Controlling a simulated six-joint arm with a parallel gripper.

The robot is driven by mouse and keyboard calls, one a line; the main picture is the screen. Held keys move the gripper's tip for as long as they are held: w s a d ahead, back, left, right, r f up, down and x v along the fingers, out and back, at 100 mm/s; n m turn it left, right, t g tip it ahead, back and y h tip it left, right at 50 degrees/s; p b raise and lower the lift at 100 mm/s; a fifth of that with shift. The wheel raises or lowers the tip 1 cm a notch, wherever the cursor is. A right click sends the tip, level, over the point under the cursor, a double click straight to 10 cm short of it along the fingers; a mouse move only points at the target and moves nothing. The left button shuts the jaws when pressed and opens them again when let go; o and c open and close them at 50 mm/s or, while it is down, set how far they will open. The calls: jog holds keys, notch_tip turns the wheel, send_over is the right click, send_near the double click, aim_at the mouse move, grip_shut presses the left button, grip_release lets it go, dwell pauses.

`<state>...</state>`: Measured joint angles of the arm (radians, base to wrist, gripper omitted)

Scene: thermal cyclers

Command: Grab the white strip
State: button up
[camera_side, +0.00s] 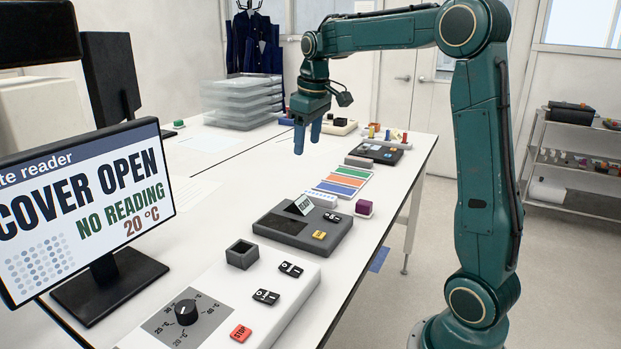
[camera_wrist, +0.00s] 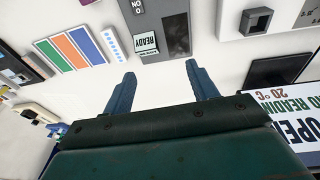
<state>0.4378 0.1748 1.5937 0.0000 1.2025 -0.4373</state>
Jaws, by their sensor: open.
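The white strip (camera_side: 321,199) lies on the bench between the coloured panels and the grey device. In the wrist view the white strip (camera_wrist: 113,43) shows a row of blue dots and sits at the upper left, beside the blue panel. My gripper (camera_side: 306,139) hangs above the bench with its blue fingers pointing down, apart from the strip. In the wrist view my gripper (camera_wrist: 160,84) has its two fingers spread with nothing between them. The strip lies outside the fingers, beyond the left fingertip.
A grey device (camera_side: 302,229) with a READY sign stands next to the strip. Green, orange and blue panels (camera_side: 345,180) lie on its other side. A purple block (camera_side: 364,207) sits near the bench edge. A monitor (camera_side: 85,205) stands at left. Bare bench lies below the gripper.

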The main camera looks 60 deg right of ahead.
jog(key=w+d+f+g, duration=0.1)
jog(key=w+d+f, duration=0.25)
jog(key=d, duration=0.55)
send_over(321, 195)
notch_tip(321, 195, down, 6)
jog(key=shift+s+r+g+y, duration=0.1)
jog(key=shift+s+g+y, duration=0.1)
jog(key=shift+g+y, duration=0.2)
jog(key=shift+a+f, duration=0.1)
jog(key=shift+f, duration=4.2)
jog(key=shift+w+f, duration=0.1)
jog(key=shift+f, duration=2.5)
jog(key=c, duration=1.1)
